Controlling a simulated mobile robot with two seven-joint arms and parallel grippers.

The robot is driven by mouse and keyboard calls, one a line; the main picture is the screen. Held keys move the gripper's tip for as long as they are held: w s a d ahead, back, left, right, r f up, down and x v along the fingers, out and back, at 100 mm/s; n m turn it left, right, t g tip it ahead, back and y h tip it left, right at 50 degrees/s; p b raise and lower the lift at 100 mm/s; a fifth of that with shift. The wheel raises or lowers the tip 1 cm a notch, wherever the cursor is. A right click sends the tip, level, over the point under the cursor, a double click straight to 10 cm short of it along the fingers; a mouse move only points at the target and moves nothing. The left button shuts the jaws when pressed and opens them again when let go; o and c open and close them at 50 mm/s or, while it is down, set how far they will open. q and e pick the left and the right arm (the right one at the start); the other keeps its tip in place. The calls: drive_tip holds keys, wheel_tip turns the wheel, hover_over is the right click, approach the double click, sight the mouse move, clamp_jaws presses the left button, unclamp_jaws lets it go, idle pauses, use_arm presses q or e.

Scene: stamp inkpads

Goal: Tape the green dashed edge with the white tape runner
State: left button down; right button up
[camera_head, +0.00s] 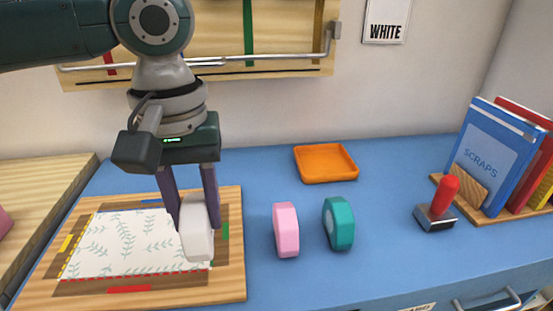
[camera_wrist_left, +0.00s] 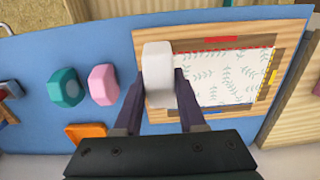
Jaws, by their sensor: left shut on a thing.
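The white tape runner (camera_head: 196,232) is held upright between the fingers of my left gripper (camera_head: 192,205). It also shows between the fingers in the left wrist view (camera_wrist_left: 158,72). It stands over the right edge of the patterned paper sheet (camera_head: 120,245), beside the green mark (camera_head: 226,229) on the wooden board (camera_head: 234,270). The runner and fingers hide the green dashed edge, and I cannot tell whether the runner touches the paper. The red dashed front edge and yellow dashed left edge show. My right gripper is out of view.
A pink tape runner (camera_head: 286,230) and a teal one (camera_head: 339,223) stand to the right of the board. An orange tray (camera_head: 325,163) lies behind them. A red-handled stamp (camera_head: 437,205) and a book rack (camera_head: 500,210) are farther right. Blue tabletop between is clear.

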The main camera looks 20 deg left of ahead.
use_arm(q)
drive_tip(key=shift+f+b, duration=0.95)
drive_tip(key=shift+f, duration=1.8)
drive_tip(key=shift+f+b, duration=0.3)
drive_tip(key=shift+f, duration=0.45)
drive_tip(key=shift+w+a+b, duration=0.35)
drive_tip(key=shift+w+a, duration=0.2)
drive_tip(key=shift+w, duration=0.3)
drive_tip(key=shift+w+a+b, duration=0.35)
drive_tip(key=shift+w+a, duration=0.15)
drive_tip(key=shift+w, duration=0.35)
